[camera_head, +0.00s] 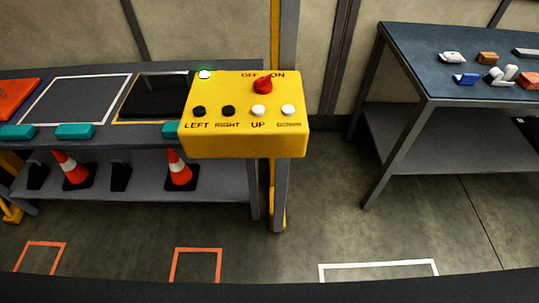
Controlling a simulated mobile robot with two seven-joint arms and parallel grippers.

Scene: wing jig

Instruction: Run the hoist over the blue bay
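A yellow control box (243,143) stands in front of a yellow and grey post. It has two black buttons, labelled LEFT (199,112) and RIGHT (228,111), and two white buttons, labelled UP (258,111) and DOWN (288,110). A red knob (263,86) sits under the OFF and ON marks; its tip leans slightly toward ON. A small lamp (205,74) at the box's top left glows green-white. I see no hoist hook and no blue bay in this view. Neither of my grippers is in view.
A left bench (100,146) carries white and yellow outlined areas, an orange panel (15,100) and teal blocks (75,131); traffic cones (75,170) stand below. A right table (404,65) holds small parts. Orange (197,250) and white (378,264) outlines mark the floor.

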